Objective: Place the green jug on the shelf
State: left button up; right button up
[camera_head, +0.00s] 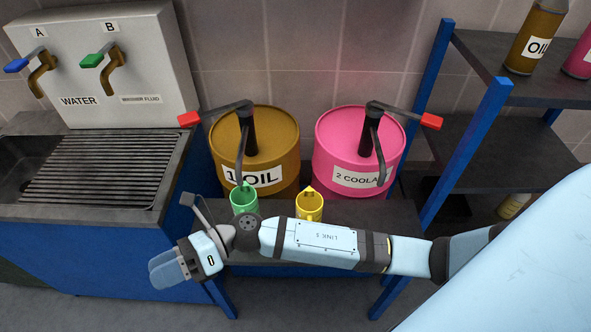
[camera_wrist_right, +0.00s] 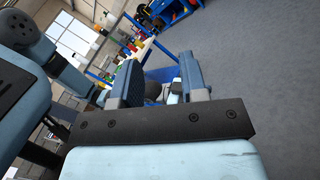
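The green jug (camera_head: 243,201) stands upright on the low dark bench in front of the oil drum. My right arm crosses the head view in front of it and hides part of the bench. My right gripper (camera_head: 160,268) is left of the jug and nearer the camera, pointing left. In the right wrist view its two fingers (camera_wrist_right: 158,68) stand apart with nothing held between them. The shelf (camera_head: 490,152) is a blue-framed rack with dark boards at the right. My left gripper is in neither view.
A yellow jug (camera_head: 309,206) stands right of the green one. Behind them are a brown oil drum (camera_head: 275,135) and a pink coolant drum (camera_head: 335,125) with pump handles. An oil bottle (camera_head: 535,38) is on the top board. A sink counter (camera_head: 90,213) is at left.

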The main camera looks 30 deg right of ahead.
jog(key=w+d+f+m+t+h, duration=0.1)
jog(key=d+f+m+t+h, duration=0.5)
jog(key=m, duration=0.9)
jog(key=w+d+f+m+t+h, duration=0.1)
jog(key=d+f+m+t+h, duration=0.15)
jog(key=d+m+t, duration=0.95)
jog(key=s+d+f+m+g+h, duration=0.2)
jog(key=s+f+m, duration=0.3)
jog(key=m, duration=0.3)
jog(key=s+d+f+m+g+h, duration=0.3)
jog(key=s+f+m+g+h, duration=0.2)
jog(key=f+m, duration=0.3)
jog(key=shift+s+d+f, duration=0.25)
jog(key=shift+s+f, duration=0.05)
jog(key=shift+s, duration=0.05)
jog(key=shift+r+h, duration=0.1)
jog(key=shift+h, duration=0.15)
jog(key=r+p, duration=0.4)
jog(key=p, duration=0.1)
jog(key=shift+d+r, duration=0.2)
jog(key=shift+r, duration=0.15)
